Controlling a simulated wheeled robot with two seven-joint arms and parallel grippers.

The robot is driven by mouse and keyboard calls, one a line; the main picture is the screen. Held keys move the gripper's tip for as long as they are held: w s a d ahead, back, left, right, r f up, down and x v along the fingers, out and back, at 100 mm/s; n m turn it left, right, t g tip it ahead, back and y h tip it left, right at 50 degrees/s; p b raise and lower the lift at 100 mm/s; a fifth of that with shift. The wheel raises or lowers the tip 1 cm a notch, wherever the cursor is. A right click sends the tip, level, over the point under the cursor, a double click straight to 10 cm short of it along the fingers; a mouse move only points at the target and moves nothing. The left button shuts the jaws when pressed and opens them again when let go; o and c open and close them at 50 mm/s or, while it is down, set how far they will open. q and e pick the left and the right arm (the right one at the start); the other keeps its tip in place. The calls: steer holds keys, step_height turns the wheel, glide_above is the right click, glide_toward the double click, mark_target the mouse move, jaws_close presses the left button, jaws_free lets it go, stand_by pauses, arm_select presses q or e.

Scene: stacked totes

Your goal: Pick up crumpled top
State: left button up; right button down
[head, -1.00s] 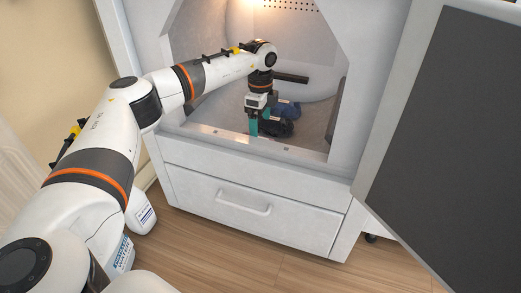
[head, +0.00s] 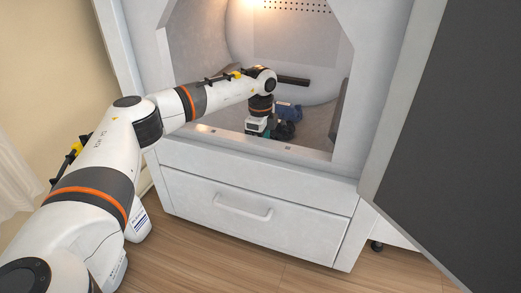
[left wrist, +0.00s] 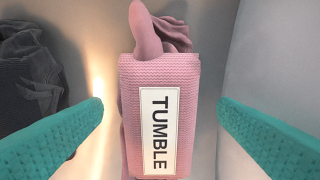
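A crumpled pink top (left wrist: 160,75) with a white label reading "TUMBLE" lies below my left gripper in the left wrist view. It sits between the two teal fingers, with visible gaps on both sides. My left gripper (head: 262,135) is open and points down inside the drum, low near the front of the opening. The pink top cannot be made out in the head view, where the gripper and the opening's lower rim cover that spot. My right gripper is in neither view.
A dark grey garment (left wrist: 30,70) lies left of the pink top. In the head view, a blue garment (head: 289,110) and a dark one (head: 283,130) lie beside the gripper. The dryer's opening edge (head: 270,149) surrounds my arm; its open door (head: 450,130) stands at right.

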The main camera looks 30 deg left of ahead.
arm_select(q)
steer(key=c, duration=0.9)
steer(key=shift+r, duration=0.15)
